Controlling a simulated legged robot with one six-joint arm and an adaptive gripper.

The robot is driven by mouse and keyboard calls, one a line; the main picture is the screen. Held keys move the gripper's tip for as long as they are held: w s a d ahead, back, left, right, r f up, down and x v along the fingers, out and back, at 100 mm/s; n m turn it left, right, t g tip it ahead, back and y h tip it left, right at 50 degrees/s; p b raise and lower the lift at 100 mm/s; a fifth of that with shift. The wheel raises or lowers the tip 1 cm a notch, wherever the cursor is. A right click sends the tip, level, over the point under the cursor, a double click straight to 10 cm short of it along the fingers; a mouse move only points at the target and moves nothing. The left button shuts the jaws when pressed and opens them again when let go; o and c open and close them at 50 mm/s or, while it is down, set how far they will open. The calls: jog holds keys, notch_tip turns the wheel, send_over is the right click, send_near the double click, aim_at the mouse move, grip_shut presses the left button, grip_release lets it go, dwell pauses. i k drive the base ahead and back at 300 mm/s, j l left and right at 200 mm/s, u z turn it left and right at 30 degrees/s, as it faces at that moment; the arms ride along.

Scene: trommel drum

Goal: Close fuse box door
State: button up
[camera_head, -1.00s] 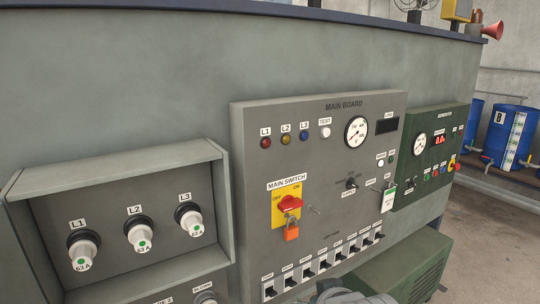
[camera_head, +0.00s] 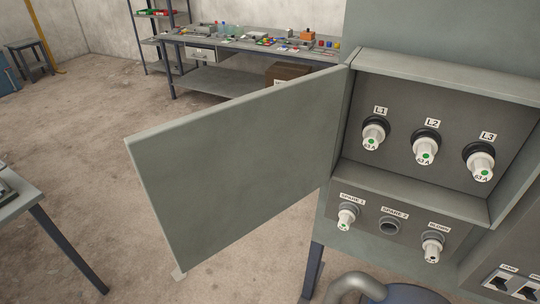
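The fuse box (camera_head: 430,190) is at the right in the head view, with its recess open to view. Inside it are three white fuses labelled L1 (camera_head: 373,134), L2 (camera_head: 426,149) and L3 (camera_head: 479,162). The grey-green fuse box door (camera_head: 235,165) stands wide open to the left, hinged at the box's left edge. Nothing touches the door that I can see. My gripper is not in view.
Below the box are holders marked spare 1 (camera_head: 348,217), spare 2 (camera_head: 389,227) and blown (camera_head: 432,247). A workbench (camera_head: 220,73) with clutter stands behind the door. A table corner (camera_head: 22,203) is at the left. The floor between is clear.

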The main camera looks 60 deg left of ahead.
aim_at(210, 177)
jog(key=k+j, duration=0.2)
jog(key=j, duration=0.15)
jog(key=k+j, duration=0.25)
jog(key=j, duration=0.15)
jog(key=k+j, duration=0.2)
jog(key=j, duration=0.15)
jog(key=k+j, duration=0.2)
jog(key=j, duration=0.2)
jog(key=k+j, duration=0.1)
jog(key=j, duration=0.7)
jog(key=k+j, duration=0.15)
jog(key=j, duration=0.25)
jog(key=k+j+u, duration=0.2)
jog(key=u, duration=0.15)
jog(key=k, duration=0.1)
